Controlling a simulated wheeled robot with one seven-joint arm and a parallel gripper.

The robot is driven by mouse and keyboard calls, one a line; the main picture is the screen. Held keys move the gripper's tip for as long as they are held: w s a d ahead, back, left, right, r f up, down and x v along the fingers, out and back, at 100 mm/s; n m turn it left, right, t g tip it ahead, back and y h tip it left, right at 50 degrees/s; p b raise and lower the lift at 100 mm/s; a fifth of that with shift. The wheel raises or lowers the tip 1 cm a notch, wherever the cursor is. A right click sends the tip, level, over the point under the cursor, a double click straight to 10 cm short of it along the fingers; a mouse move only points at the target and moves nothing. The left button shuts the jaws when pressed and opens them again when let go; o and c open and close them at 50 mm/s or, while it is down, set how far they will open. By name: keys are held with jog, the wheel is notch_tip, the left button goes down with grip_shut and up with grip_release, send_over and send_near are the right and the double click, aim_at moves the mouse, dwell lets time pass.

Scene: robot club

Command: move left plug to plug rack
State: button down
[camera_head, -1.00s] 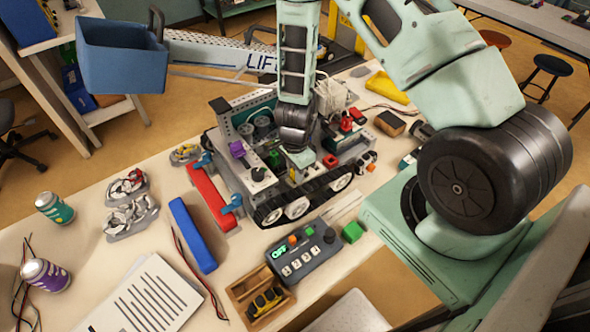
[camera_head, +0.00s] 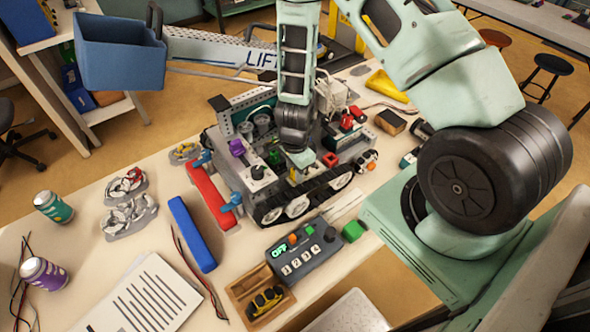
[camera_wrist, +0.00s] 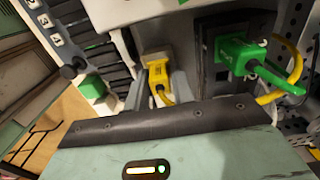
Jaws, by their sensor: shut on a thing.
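My gripper (camera_head: 300,160) is low over the grey tracked robot (camera_head: 290,195) on the table. In the wrist view, my gripper's two fingers (camera_wrist: 160,88) are closed around a yellow plug (camera_wrist: 158,68), with a yellow cable at its near end. The plug's far end is against or very close to a pale surface; I cannot tell whether it is seated. A green plug (camera_wrist: 240,53) sits to the right at a dark socket block, apart from my fingers. A dark block with red plugs (camera_head: 350,122), possibly the plug rack, stands behind my gripper.
A control box (camera_head: 303,248) and a wooden tray (camera_head: 262,295) are in front of the tracked robot. A blue bin (camera_head: 120,52) on a lift arm is behind.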

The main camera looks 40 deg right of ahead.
jog(key=c, duration=1.1)
grip_release()
jog(key=shift+r+p, duration=3)
jog(key=shift+r, duration=0.5)
